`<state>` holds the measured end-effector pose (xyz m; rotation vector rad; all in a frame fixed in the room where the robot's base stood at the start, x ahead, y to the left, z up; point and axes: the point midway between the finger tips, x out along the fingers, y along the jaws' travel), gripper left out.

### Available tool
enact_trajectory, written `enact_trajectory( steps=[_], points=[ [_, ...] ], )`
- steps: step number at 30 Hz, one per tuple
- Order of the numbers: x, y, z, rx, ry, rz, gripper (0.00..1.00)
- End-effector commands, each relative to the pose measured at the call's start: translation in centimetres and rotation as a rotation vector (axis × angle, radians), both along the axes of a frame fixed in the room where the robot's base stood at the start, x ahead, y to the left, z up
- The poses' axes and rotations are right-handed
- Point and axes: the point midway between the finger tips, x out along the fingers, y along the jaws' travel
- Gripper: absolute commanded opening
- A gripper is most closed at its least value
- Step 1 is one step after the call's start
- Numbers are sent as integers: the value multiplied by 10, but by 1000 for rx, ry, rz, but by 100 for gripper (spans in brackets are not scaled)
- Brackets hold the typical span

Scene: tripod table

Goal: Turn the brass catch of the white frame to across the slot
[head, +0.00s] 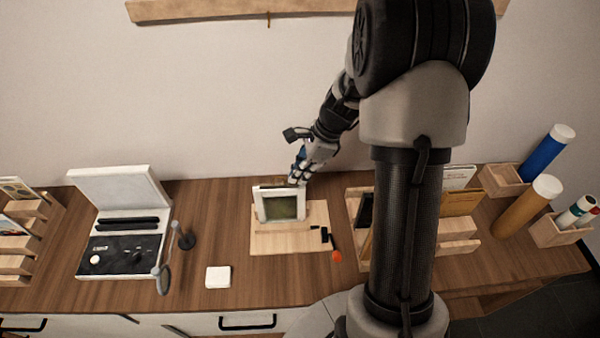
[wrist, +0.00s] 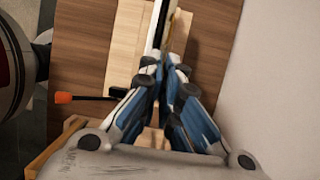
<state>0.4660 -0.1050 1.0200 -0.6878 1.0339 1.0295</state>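The white frame (head: 262,206) stands upright on a light wooden board, with a grey-green panel in it. My gripper (head: 297,178) is at its top right corner, pointing down. In the wrist view the frame (wrist: 157,25) shows nearly edge-on, and a thin brass-coloured strip (wrist: 171,30) runs beside it. I cannot tell if this strip is the catch. The blue-sided fingers of my gripper (wrist: 166,70) come close together at the frame's end. Whether they close on anything is unclear. The catch's angle to the slot is hidden or too small to see.
A white square block (head: 218,277) and an open white case (head: 120,190) are to the left. Wooden racks and tubes (head: 535,205) stand to the right. The wall is close behind.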

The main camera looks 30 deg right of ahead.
Motion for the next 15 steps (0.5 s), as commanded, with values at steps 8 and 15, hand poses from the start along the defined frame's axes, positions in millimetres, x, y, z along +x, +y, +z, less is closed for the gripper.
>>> enact_trajectory(
  steps=[8, 15],
  points=[
    [0, 0, 1, 0, 0, 10, 0],
    [1, 0, 2, 0, 0, 94, 0]
  ],
)
